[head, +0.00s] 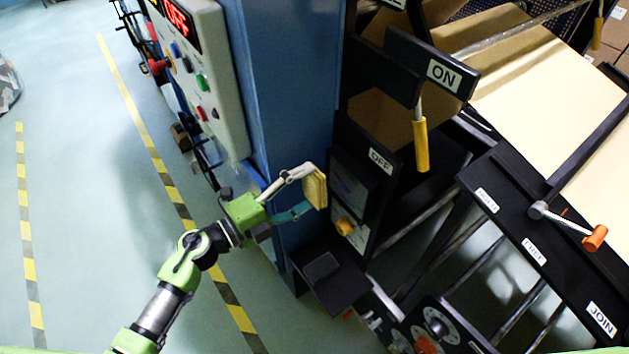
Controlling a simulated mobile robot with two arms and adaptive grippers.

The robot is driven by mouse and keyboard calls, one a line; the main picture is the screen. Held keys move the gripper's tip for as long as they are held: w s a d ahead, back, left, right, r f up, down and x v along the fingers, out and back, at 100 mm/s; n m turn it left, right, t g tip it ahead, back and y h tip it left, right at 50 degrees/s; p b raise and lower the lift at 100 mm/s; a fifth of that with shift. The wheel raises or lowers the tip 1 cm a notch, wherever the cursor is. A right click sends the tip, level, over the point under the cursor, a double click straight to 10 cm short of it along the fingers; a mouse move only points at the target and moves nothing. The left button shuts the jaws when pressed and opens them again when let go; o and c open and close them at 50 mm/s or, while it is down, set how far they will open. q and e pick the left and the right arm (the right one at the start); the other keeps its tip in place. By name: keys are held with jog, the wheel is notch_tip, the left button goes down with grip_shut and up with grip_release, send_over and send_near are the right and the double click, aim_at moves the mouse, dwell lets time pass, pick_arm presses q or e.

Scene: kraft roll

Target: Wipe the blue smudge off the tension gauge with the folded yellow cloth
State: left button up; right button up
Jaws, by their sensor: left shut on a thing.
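My left gripper (312,194) is shut on the folded yellow cloth (318,188), which it holds upright between its fingertips beside the blue column. Just right of the cloth is a dark panel with a dim grey-blue window (349,184), which looks like the tension gauge. The cloth overlaps the window's left side in the picture; I cannot tell whether they touch. The blue smudge cannot be made out clearly. My right gripper is not in view.
A yellow knob (345,227) sits below the window. A black box (330,281) juts out under it. The blue column (285,100) stands behind my gripper. A yellow-handled lever (420,145) hangs by the ON and OFF signs. Open floor (85,220) lies left.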

pick_arm(q)
jog(key=shift+v, duration=0.85)
jog(key=shift+v, duration=1.55)
jog(key=shift+p+x, duration=0.4)
jog(key=shift+x, duration=3.05)
jog(key=shift+x, duration=1.1)
jog(key=shift+s, duration=0.1)
